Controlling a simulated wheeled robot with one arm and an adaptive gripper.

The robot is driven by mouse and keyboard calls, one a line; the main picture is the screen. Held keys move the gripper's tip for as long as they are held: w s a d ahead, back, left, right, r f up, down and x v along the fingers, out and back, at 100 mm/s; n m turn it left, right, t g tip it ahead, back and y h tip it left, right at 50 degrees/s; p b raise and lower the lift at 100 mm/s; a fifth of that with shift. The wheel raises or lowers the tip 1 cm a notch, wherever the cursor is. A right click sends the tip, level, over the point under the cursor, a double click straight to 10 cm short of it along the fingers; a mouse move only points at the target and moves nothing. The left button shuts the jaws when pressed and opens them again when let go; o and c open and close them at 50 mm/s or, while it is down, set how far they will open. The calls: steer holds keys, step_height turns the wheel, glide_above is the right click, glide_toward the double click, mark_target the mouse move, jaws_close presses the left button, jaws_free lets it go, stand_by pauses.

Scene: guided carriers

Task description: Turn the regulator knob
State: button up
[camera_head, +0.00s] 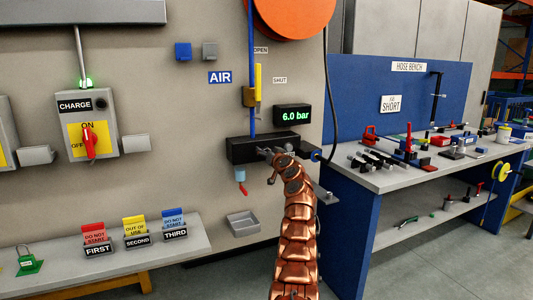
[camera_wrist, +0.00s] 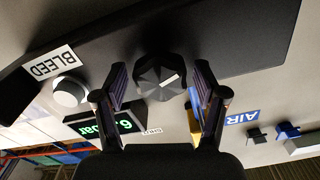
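In the wrist view, whose picture is upside down, the regulator knob (camera_wrist: 158,76) is black and faceted with a white mark on its face. My gripper (camera_wrist: 161,88) is open, with one finger on each side of the knob. Narrow gaps seem to show between fingers and knob, so I see no clear contact. In the head view my gripper (camera_head: 270,165) is at the front of the black regulator block (camera_head: 240,149), and I cannot make out the knob behind it. The display (camera_head: 293,116) above the block reads 6.0 bar.
A white round button (camera_wrist: 69,92) beside a BLEED label (camera_wrist: 53,63) sits near one finger. A blue pipe (camera_head: 252,70) with a yellow lever (camera_head: 258,82) runs down to the block. A hose bench (camera_head: 420,170) stands at right. A tag shelf (camera_head: 190,246) is at lower left.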

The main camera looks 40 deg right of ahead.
steer(key=c, duration=1)
steer(key=shift+m+b, duration=0.35)
steer(key=shift+m, duration=0.15)
steer(key=shift+c, duration=0.2)
steer(key=shift+r+m, duration=0.1)
steer(key=shift+m, duration=1.5)
steer(key=o, duration=1.1)
steer(key=shift+o, duration=0.2)
steer(key=shift+s, duration=0.3)
